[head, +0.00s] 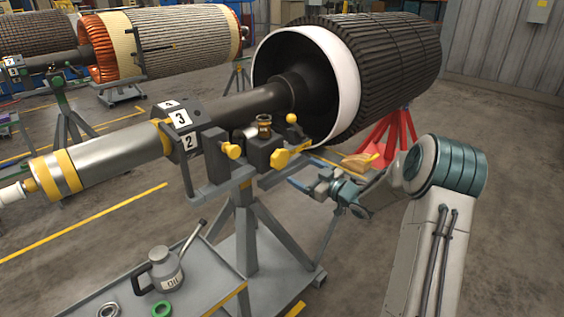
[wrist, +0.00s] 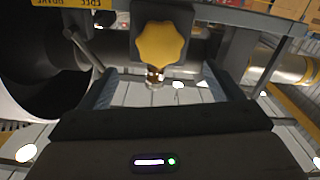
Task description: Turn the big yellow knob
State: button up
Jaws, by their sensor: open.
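The big yellow knob (head: 281,158) sits on the right side of the dark clamp block on the rotor stand, facing my gripper. In the wrist view the knob (wrist: 161,45) shows face-on as a lobed star shape, upper middle, on a dark block. My gripper (head: 304,175) is open, its blue fingers pointing at the knob from the right. The knob looks just beyond the fingertips; I see no contact.
A second yellow knob (head: 232,152) and a yellow ball handle (head: 291,118) are on the same stand. A brass cup (head: 264,122) tops the block. The rotor shaft (head: 245,105) runs behind. An oil can (head: 163,270) stands on a tray lower left.

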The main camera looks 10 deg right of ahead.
aim_at(283, 161)
jog(key=x, duration=1)
jog(key=shift+w, duration=0.15)
jog(key=c, duration=1)
